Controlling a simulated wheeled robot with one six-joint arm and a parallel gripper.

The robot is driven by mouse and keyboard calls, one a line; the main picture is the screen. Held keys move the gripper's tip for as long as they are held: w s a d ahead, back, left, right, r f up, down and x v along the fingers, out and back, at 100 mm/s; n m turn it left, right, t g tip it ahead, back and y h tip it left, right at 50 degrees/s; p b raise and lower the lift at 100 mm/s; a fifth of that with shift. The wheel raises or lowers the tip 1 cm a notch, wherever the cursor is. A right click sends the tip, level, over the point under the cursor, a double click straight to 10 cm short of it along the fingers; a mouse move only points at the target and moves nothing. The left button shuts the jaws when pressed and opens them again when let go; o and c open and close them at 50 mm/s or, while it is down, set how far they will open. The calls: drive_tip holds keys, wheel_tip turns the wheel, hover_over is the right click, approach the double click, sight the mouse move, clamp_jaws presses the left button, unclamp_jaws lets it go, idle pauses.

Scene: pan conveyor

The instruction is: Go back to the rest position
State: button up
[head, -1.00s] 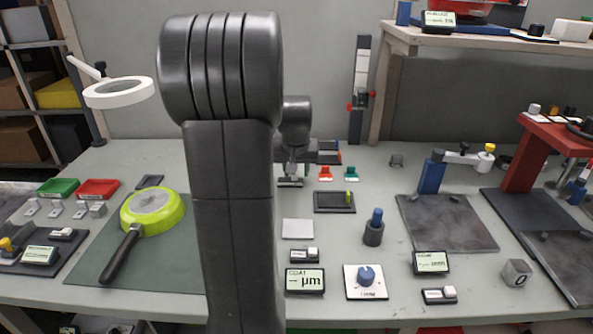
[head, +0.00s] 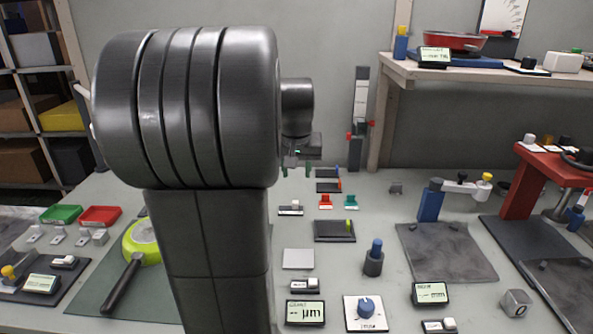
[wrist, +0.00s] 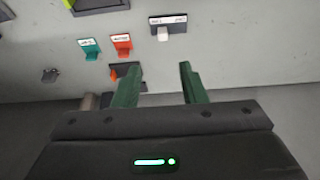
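My gripper (head: 297,168) is raised above the back of the grey workbench (head: 395,286), beside my large dark arm link. In the wrist view my gripper (wrist: 158,88) shows two green fingers spread apart with nothing between them. The wrist camera looks down on the bench, with a teal stand (wrist: 91,50) and an orange-red stand (wrist: 122,44) beyond the fingers.
A lime-green pan (head: 143,243) lies on a dark green mat at left, partly hidden by my arm. A blue-knobbed post (head: 375,258), small displays and a red stand (head: 545,170) occupy the middle and right. A wooden shelf (head: 480,75) rises at back right.

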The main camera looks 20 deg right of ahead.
sight(297, 202)
drive_tip(key=b+x, duration=0.2)
drive_tip(key=x, duration=1.2)
drive_tip(key=shift+w+f, duration=0.1)
drive_tip(key=shift+w+a+r+b, duration=0.15)
drive_tip(key=shift+a+r+b, duration=0.15)
drive_tip(key=shift+a, duration=0.3)
